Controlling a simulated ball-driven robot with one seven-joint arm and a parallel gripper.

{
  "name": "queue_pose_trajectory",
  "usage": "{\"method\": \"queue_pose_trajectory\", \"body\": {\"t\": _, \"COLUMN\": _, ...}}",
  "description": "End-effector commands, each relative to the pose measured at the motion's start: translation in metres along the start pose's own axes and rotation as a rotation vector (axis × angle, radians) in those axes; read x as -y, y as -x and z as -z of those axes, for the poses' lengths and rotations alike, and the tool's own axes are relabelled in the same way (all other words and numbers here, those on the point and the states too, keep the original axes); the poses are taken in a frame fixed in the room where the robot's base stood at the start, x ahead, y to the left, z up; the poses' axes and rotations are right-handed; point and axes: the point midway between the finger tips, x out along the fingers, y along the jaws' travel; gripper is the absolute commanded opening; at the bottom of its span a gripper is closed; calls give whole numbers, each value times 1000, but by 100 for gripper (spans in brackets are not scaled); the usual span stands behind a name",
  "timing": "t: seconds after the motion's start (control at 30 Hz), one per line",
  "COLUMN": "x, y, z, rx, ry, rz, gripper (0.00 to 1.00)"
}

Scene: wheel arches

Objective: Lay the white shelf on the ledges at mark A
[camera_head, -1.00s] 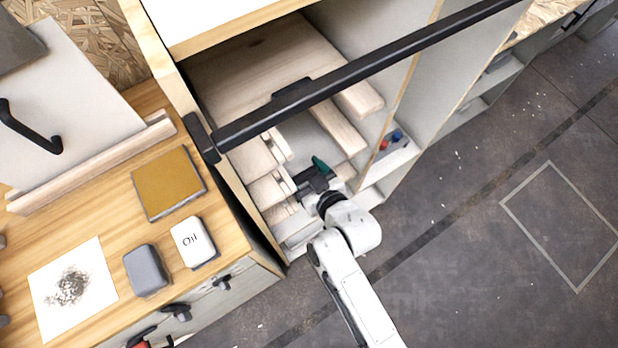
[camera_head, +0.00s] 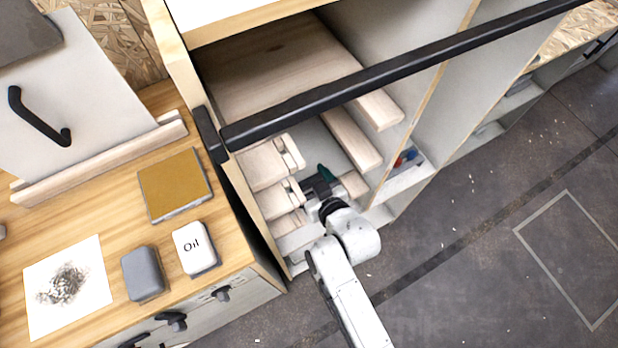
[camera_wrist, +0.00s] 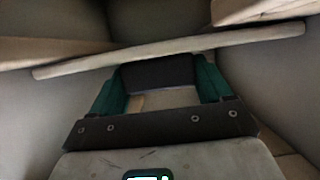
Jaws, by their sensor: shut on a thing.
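My gripper (camera_head: 322,180) reaches into the open cabinet bay in the head view. In the wrist view its green fingers (camera_wrist: 160,85) are shut around a dark block. A long pale board, apparently the white shelf (camera_wrist: 180,46), lies just beyond the block, its edge tilted up to the right. It is mostly hidden in the head view. Pale wooden ledges (camera_head: 288,152) show along the bay's left side. Other wooden bars (camera_head: 350,138) run along its right side. I cannot make out mark A or whether the shelf touches a ledge.
A black bar (camera_head: 400,65) crosses above the bay. A bin with red and blue things (camera_head: 405,158) is right of my gripper. Open floor lies right.

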Motion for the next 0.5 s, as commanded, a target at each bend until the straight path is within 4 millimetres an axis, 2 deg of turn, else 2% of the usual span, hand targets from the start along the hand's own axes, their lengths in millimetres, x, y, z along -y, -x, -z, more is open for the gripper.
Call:
{"method": "queue_pose_trajectory", "body": {"t": 0.13, "x": 0, "y": 0, "z": 2, "rx": -4, "ry": 1, "rz": -1, "gripper": 33}}
{"method": "queue_pose_trajectory", "body": {"t": 0.17, "x": 0, "y": 0, "z": 2, "rx": -4, "ry": 1, "rz": -1, "gripper": 81}}
{"method": "queue_pose_trajectory", "body": {"t": 0.37, "x": 0, "y": 0, "z": 1, "rx": -2, "ry": 0, "rz": 0, "gripper": 100}}
{"method": "queue_pose_trajectory", "body": {"t": 0.5, "x": 0, "y": 0, "z": 1, "rx": -1, "ry": 0, "rz": 0, "gripper": 100}}
